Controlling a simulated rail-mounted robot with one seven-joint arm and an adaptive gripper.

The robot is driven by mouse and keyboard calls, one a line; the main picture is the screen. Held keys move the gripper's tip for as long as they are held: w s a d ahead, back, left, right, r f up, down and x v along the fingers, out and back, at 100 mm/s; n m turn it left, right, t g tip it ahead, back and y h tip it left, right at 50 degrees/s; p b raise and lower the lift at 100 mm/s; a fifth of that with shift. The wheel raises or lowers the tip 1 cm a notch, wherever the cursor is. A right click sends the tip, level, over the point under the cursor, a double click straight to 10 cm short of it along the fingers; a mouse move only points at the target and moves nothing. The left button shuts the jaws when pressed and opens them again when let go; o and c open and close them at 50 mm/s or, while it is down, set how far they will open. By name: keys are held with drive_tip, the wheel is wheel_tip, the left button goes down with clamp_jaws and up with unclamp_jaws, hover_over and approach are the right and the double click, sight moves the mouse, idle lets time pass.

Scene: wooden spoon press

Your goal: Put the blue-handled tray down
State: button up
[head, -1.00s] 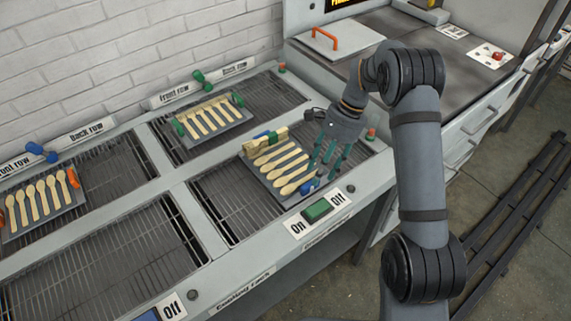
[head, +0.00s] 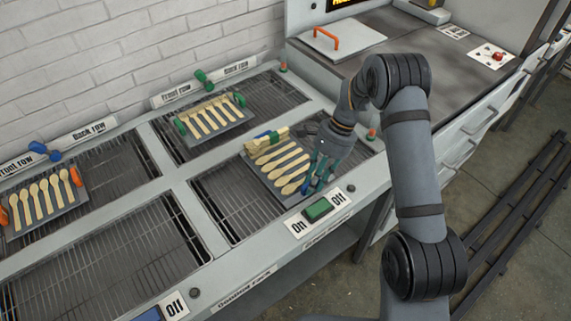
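The tray (head: 262,171) with a blue handle lies on the cooling rack at the near right and carries several wooden spoons (head: 282,161). A small blue part shows at its far left end, beside a pale wooden piece and a green piece (head: 267,137). My gripper (head: 310,184) has teal fingers and is low at the tray's right end, where the other blue handle was visible earlier. The fingers hide most of that handle. I cannot tell whether they are closed around it, touching it, or apart from it.
A green-handled tray (head: 232,121) of spoons sits on the rack behind. An orange-handled tray (head: 66,206) of spoons is at the left. The front left rack (head: 110,262) is bare. A green switch (head: 318,208) stands on the front edge, close to my gripper.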

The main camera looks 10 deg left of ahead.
clamp_jaws()
drive_tip(key=shift+r, duration=0.1)
idle(0.4)
